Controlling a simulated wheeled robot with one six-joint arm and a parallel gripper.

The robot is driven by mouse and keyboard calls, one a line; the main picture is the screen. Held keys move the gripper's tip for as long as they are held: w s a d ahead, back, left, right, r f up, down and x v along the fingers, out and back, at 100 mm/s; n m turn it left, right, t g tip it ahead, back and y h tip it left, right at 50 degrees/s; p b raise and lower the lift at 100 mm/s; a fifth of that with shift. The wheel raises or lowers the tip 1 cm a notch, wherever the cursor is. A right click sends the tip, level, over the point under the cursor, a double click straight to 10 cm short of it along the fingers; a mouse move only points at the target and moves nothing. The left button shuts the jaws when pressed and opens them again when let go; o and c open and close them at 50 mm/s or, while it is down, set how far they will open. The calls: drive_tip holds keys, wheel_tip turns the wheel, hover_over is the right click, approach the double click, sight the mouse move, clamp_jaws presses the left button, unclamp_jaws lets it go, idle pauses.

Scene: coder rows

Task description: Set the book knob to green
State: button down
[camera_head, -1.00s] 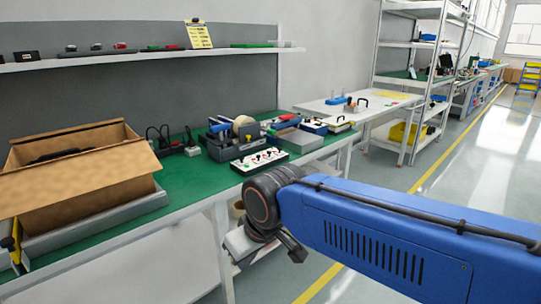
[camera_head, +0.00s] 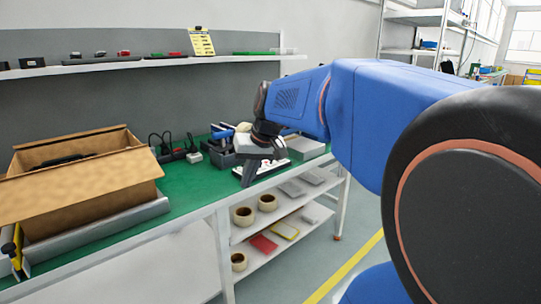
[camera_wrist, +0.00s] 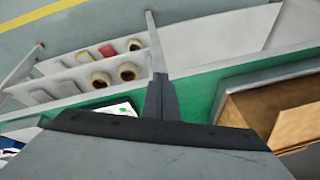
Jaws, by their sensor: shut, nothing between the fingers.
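A white panel with small knobs (camera_head: 284,163) lies on the green bench top, mostly hidden behind my gripper. In the wrist view only part of the panel (camera_wrist: 118,108) shows, with a green mark on it. Which knob is the book knob cannot be told, nor its setting. My gripper (camera_head: 249,177) is shut and empty, pointing down in front of the panel near the bench's front edge. In the wrist view its fingers (camera_wrist: 160,90) are together, just beside the panel. Whether they touch anything cannot be told.
An open cardboard box (camera_head: 90,190) stands on the bench (camera_head: 190,192) at left. A dark tool holder (camera_head: 222,156) stands behind my gripper, and a grey tray (camera_head: 305,148) is to the right. Tape rolls (camera_head: 244,216) sit on the shelf below.

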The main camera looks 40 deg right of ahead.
drive_tip(key=w+d+r+m, duration=0.1)
drive_tip(key=w+d, duration=0.1)
drive_tip(key=d, duration=0.8)
drive_tip(key=w+d+r+m+t, duration=0.1)
drive_tip(key=w+d+r, duration=0.1)
drive_tip(key=d, duration=0.8)
drive_tip(key=w+d+r+m+t, duration=0.1)
drive_tip(key=w+d, duration=0.2)
drive_tip(key=d, duration=0.7)
drive_tip(key=shift+d+r+m, duration=0.15)
drive_tip(key=shift+d+m, duration=0.2)
drive_tip(key=shift+m, duration=0.05)
drive_tip(key=shift+w, duration=0.1)
approach(273, 163)
drive_tip(key=f, duration=0.1)
drive_tip(key=w+d+f, duration=0.1)
drive_tip(key=f, duration=0.1)
drive_tip(key=shift+w, duration=0.25)
drive_tip(key=shift+w+a+f, duration=0.2)
drive_tip(key=shift+w+a, duration=0.3)
drive_tip(key=shift+w, duration=0.05)
